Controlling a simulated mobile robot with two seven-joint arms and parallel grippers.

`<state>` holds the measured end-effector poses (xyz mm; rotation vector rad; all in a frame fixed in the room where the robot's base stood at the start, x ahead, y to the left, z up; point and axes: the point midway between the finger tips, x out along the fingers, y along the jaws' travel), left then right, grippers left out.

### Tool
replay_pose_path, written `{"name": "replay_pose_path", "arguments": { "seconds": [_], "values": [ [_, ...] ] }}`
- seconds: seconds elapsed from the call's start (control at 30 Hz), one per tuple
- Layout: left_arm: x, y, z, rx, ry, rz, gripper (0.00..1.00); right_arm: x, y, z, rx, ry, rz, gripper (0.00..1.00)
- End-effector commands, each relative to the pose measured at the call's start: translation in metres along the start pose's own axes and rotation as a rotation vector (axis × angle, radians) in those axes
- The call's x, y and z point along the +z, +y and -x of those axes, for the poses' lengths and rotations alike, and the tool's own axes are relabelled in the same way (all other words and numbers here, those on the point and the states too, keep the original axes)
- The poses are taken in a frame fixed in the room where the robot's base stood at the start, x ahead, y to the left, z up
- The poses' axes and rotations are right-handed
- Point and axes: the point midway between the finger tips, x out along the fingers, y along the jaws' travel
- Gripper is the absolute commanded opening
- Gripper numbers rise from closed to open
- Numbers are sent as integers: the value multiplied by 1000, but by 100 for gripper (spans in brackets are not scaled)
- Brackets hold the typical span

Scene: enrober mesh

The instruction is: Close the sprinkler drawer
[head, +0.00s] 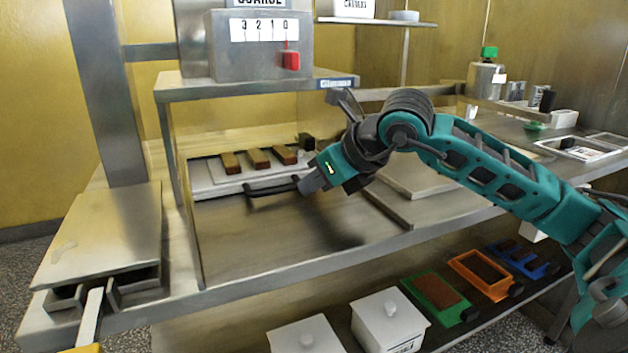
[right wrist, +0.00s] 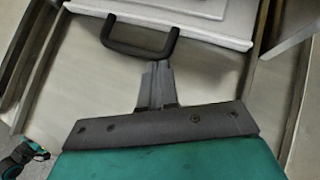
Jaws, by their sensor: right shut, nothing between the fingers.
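The drawer (head: 217,190) is a pale, flat tray under the metal stand, with a black bar handle (head: 270,188) on its front edge. Brown bars (head: 258,158) show on the pale surface behind the handle. In the right wrist view, the drawer's pale front edge (right wrist: 205,38) and the black handle (right wrist: 140,50) lie just ahead of my fingers. My right gripper (head: 306,187) is shut and empty, at the right end of the handle. It also shows in the right wrist view (right wrist: 157,68), close to the bar; I cannot tell whether it touches. My left gripper is not in view.
A metal box with number cards and a red knob (head: 290,61) stands on the shelf above. Bare metal counter (head: 270,235) lies in front of the drawer. A flat slab (head: 415,178) lies to the right. White lidded tubs (head: 390,320) and coloured trays stand on the lower shelf.

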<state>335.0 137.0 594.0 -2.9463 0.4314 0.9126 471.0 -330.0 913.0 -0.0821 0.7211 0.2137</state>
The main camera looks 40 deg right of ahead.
Motion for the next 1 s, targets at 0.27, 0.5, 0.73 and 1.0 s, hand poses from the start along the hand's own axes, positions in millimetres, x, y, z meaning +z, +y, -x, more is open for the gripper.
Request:
{"name": "replay_pose_path", "arguments": {
  "seconds": [0.27, 0.5, 0.73, 1.0],
  "values": [
    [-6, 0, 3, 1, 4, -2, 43, 4, -2, -1, 1, -1, -3, 0],
    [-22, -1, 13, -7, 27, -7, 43, 27, -18, -24, 3, -3, -6, 0],
    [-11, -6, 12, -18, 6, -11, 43, 31, -23, -35, 2, 0, 0, 0],
    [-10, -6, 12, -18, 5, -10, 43, 30, -23, -35, 2, 1, 0, 0]
  ]
}}
